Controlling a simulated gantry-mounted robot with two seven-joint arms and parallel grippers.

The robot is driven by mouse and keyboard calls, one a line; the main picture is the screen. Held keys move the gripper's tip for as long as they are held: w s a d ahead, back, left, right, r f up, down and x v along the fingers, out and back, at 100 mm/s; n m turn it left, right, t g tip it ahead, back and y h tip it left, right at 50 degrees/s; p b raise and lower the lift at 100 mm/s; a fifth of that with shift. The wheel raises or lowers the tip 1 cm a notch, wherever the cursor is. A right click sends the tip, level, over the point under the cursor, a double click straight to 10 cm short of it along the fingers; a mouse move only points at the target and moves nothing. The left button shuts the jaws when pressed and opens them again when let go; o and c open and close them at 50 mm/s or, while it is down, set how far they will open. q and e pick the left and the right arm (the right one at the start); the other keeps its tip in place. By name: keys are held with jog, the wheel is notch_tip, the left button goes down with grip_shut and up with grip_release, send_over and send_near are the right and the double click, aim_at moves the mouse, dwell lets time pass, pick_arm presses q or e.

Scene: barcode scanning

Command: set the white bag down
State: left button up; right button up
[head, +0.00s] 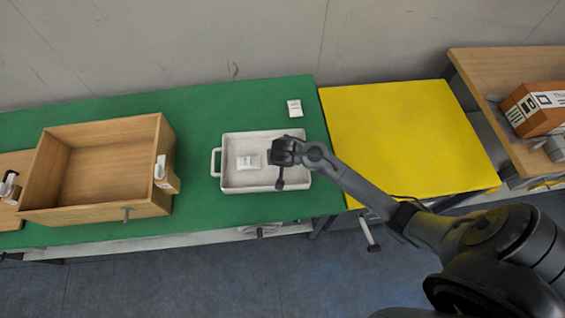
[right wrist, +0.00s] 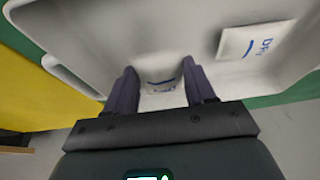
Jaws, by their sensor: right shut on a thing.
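My right gripper (head: 283,168) is over the right part of a white tray (head: 219,183) on the green table. It also shows in the right wrist view (right wrist: 160,82), where its two fingers are shut on a white bag (right wrist: 163,88) with blue print. The bag is inside the tray's outline; I cannot tell whether it touches the tray floor. In the head view the gripper hides this held bag. Another white bag (head: 248,162) lies in the tray left of the gripper; it also shows in the right wrist view (right wrist: 256,42). My left gripper is not in view.
A third small white packet (head: 294,108) lies behind the tray. A wooden box (head: 90,212) stands to the left, with a white device (head: 160,167) in a wooden holder at its right side. A bare yellow table top (head: 405,135) and an orange-brown carton (head: 535,112) are to the right.

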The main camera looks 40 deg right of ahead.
jog(key=shift+f+b, duration=0.45)
jog(key=shift+f, duration=1.05)
jog(key=shift+f, duration=0.1)
jog(key=o, duration=1)
jog(key=shift+o, duration=0.2)
jog(key=shift+s+r, duration=0.1)
jog(key=shift+r, duration=0.3)
jog(key=p+v, duration=0.4)
jog(key=v, duration=0.6)
jog(key=s+a+r+n+y, duration=0.1)
jog(key=s+a+r+n, duration=0.1)
jog(key=s, duration=0.6)
jog(key=s+a+r+n+y, duration=0.2)
jog(key=s+a+n, duration=0.1)
jog(key=s+n, duration=0.4)
jog(key=s, duration=0.2)
jog(key=shift+s+a+n, duration=0.25)
jog(key=shift+a+n, duration=0.05)
jog(key=shift+a, duration=0.1)
